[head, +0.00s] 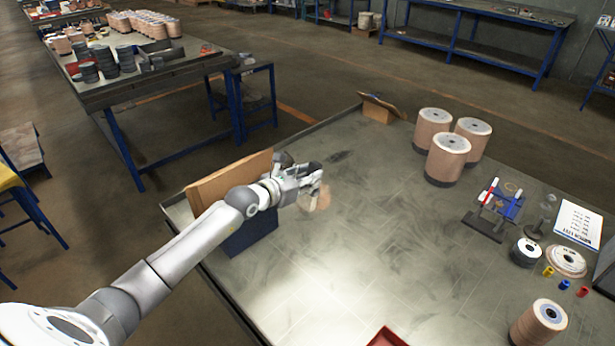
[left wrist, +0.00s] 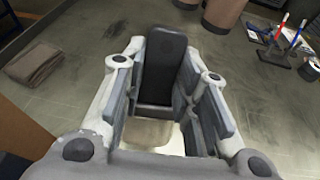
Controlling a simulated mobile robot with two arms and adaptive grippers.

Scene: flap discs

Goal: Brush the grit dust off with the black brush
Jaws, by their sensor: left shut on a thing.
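My left gripper (head: 318,176) is over the left part of the grey workbench (head: 355,225). In the left wrist view my left gripper (left wrist: 172,100) is shut on the black brush, whose dark handle (left wrist: 165,62) stands up between the fingers. A pale patch shows below the handle, and a blurred tan shape shows under the gripper in the head view; I cannot tell whether it is bristles touching the bench. A dark smudge (head: 340,156) lies on the bench beyond the gripper, with fainter grey marks around. Which marks are grit dust is unclear. My right gripper is not in view.
A blue bin with a brown board (head: 215,182) stands at the bench's left edge. Disc stacks (head: 447,160) stand at the back. A pen rack (head: 495,210), a white card (head: 578,224) and small parts are at right. A red tray (head: 385,338) is in front.

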